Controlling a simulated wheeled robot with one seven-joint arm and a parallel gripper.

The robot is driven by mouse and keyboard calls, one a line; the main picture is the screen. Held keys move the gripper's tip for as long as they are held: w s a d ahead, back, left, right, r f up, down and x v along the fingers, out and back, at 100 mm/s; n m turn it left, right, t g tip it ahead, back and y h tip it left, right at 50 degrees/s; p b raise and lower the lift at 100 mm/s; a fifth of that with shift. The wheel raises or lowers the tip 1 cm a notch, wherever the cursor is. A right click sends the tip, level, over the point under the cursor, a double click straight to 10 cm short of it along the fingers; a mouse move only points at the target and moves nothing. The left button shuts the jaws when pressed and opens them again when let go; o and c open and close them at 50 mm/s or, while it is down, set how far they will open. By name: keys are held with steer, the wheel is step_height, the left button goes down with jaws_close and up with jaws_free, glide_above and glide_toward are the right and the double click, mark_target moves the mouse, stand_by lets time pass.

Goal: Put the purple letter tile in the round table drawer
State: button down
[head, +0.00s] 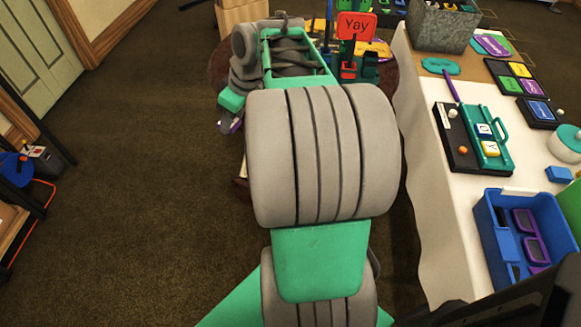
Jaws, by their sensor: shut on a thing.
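My gripper (229,121) is at the far end of my arm, left of the big grey arm links and in front of the round table. It is small in the view and partly covered by my wrist. It is shut on a small purple thing (237,125), which looks like the purple letter tile; its letter cannot be read. The round table (218,68) is dark brown and mostly hidden behind my arm. A brown and pale edge (241,187) shows low beside my arm; I cannot tell whether it is the drawer.
On the right, a white-covered table (428,190) holds a green tray (502,161) with letter tiles, a blue bin (491,244) and a grey box (441,27). Carpet at left is clear.

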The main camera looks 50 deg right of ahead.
steer(key=s+d+f+n+y+b, duration=0.15)
steer(key=s+d+f+b, duration=0.25)
steer(key=s+d+f, duration=0.5)
steer(key=s+d+f+n+b, duration=0.3)
steer(key=s+d+f, duration=0.25)
steer(key=d, duration=0.65)
steer(key=shift+g, duration=0.5)
steer(key=w+a+f+b, duration=0.1)
steer(key=w+a+f, duration=0.1)
steer(key=a+f, duration=0.1)
steer(key=w+a+f+b, duration=0.1)
steer(key=w+a+f, duration=0.2)
steer(key=w+a+f+b, duration=0.2)
steer(key=w+a+f, duration=0.1)
steer(key=a, duration=0.1)
steer(key=shift+w+a+f, duration=0.1)
steer(key=shift+w, duration=0.05)
steer(key=x, duration=0.2)
steer(key=b+x, duration=0.1)
steer(key=shift+s+f+m, duration=0.1)
steer(key=shift+s+m, duration=0.15)
steer(key=shift+s, duration=0.05)
steer(key=shift+d+f, duration=0.2)
steer(key=shift+d, duration=0.05)
steer(key=shift+f, duration=0.15)
steer(key=c, duration=0.8)
jaws_free()
